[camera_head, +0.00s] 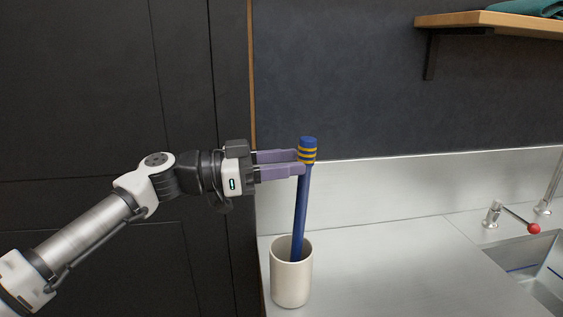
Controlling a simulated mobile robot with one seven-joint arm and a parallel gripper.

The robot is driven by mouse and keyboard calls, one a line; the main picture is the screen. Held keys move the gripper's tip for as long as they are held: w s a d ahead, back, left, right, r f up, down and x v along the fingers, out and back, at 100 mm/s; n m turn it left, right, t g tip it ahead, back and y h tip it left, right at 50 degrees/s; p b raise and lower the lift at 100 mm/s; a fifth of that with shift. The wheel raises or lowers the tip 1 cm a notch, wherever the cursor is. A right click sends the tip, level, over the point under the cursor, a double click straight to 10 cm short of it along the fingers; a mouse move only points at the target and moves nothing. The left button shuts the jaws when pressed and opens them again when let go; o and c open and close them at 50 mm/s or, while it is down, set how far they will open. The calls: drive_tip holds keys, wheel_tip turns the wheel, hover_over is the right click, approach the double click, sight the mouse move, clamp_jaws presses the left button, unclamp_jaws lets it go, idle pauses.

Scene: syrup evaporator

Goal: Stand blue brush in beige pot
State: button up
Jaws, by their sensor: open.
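The blue brush (302,205) has a long blue handle with yellow bands near its top end. It stands nearly upright, tilted slightly, with its lower end inside the beige pot (291,284). The pot stands upright on the metal counter near its left edge. My gripper (302,162) is open, with its two purple fingers level at the upper part of the brush, just below and beside the yellow bands. Whether a finger touches the brush cannot be told. The brush's lower end is hidden inside the pot.
The metal counter (400,265) is clear to the right of the pot. A sink (540,270) and a tap with a red knob (534,228) are at the right. A wooden shelf (490,20) hangs at the upper right. Dark cabinet panels (100,90) fill the left.

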drive_tip(key=b+v, duration=0.2)
drive_tip(key=v, duration=1.2)
drive_tip(key=shift+b, duration=0.35)
drive_tip(key=shift+d, duration=0.1)
